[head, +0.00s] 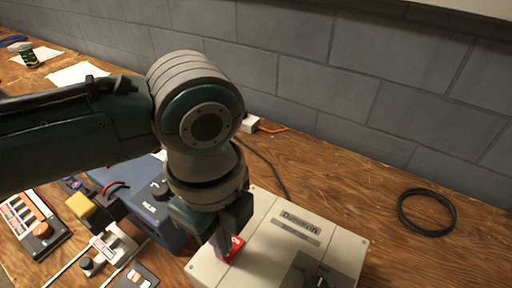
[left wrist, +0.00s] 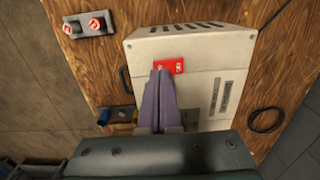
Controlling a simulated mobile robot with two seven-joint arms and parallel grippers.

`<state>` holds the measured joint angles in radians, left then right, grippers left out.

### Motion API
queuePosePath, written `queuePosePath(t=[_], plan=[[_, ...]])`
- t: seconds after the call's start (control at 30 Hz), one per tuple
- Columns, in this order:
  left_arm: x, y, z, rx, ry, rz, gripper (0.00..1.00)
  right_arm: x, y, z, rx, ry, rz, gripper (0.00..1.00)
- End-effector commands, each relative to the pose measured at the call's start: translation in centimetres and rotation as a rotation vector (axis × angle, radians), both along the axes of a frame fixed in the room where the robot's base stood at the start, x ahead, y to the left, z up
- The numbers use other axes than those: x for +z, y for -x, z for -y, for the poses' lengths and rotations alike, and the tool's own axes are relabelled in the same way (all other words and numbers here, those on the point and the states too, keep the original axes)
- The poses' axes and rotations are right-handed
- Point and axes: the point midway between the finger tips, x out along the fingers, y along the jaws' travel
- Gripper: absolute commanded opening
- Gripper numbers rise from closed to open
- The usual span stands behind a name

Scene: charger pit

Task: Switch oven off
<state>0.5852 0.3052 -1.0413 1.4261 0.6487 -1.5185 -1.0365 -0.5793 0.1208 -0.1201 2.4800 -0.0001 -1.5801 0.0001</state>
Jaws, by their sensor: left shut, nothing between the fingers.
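The oven (head: 300,240) is a beige box on the wooden bench, with a nameplate and a black knob (head: 318,280) on it. Its small red switch (head: 232,248) is at its left part. In the left wrist view the red switch (left wrist: 176,66) sits on the pale oven (left wrist: 205,48), below a row of vents. My left gripper (head: 222,246) is shut and empty, its fingertips at the red switch. In the left wrist view the closed fingers (left wrist: 162,74) overlap the switch's left part. I cannot tell whether they touch it. My right gripper is not in view.
A blue box (head: 155,208) with a knob stands left of the oven. A yellow block (head: 81,205) and a panel with an orange knob (head: 43,230) lie further left. A black cable ring (head: 427,212) lies right, with clear bench around it. A block wall stands behind.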

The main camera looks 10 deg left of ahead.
Motion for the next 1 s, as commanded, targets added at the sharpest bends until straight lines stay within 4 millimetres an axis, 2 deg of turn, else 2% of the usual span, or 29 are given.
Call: queuePosePath(t=[1.0], plan=[[-1.5, 0.0, 0.0, -0.001, 0.0, 0.0, 0.0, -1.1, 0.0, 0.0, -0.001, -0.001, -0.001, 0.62]])
